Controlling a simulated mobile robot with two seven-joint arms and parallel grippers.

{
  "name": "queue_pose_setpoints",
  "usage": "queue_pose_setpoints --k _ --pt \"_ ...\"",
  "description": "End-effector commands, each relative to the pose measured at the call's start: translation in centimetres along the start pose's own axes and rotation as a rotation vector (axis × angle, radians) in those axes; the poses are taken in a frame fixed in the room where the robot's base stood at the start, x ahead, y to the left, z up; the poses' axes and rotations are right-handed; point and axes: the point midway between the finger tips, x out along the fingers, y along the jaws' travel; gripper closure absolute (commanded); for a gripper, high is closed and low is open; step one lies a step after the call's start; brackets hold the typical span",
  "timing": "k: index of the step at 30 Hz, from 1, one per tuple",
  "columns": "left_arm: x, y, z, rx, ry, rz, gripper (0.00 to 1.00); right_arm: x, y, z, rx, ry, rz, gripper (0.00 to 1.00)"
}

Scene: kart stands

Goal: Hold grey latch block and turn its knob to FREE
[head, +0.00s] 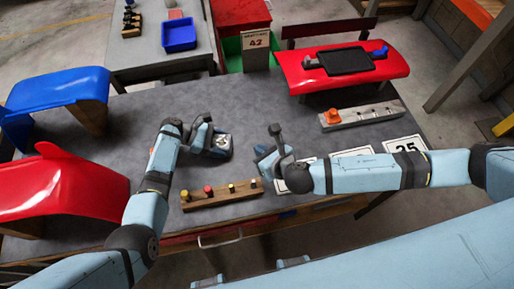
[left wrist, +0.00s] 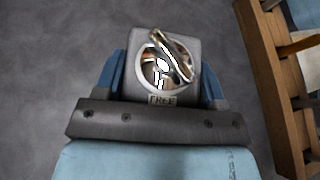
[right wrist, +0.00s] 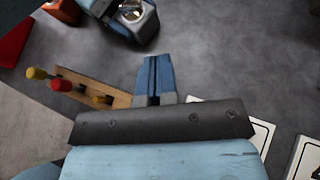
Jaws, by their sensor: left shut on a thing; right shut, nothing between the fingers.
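The grey latch block (left wrist: 188,44) is between the blue fingers of my left gripper (left wrist: 165,85), which is shut on it. Its round shiny knob (left wrist: 160,72) faces the left wrist camera, with a metal bar slanting from upper left to lower right. A "FREE" label (left wrist: 162,100) sits at the dial's edge nearest my gripper. In the head view the block (head: 224,141) is low at mid-table, held by my left gripper (head: 217,148). My right gripper (right wrist: 154,72) is shut and empty, to the right of the block in the head view.
A wooden rack (head: 222,200) with coloured pegs lies at the table's front edge. Numbered white cards (head: 408,146) lie at right, by a grey strip (head: 362,116) with an orange knob. Red (head: 75,190) and blue (head: 60,88) panels stand at left. The table behind the block is clear.

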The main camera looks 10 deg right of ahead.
Motion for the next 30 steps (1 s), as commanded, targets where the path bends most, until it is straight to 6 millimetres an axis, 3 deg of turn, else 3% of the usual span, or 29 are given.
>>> queue_pose_setpoints --k 7,14,30 --pt "0.0 0.0 -0.1 -0.001 0.001 0.000 0.49 -1.0 4.3 -0.6 0.003 0.002 0.012 1.00" --pt "0.0 0.0 -0.1 -0.001 0.001 0.000 0.49 -0.6 5.7 -0.6 -0.002 0.002 0.005 1.00" --pt "0.0 0.0 0.0 -0.001 0.001 0.000 0.49 9.7 5.8 -0.1 -0.003 0.000 0.005 1.00"
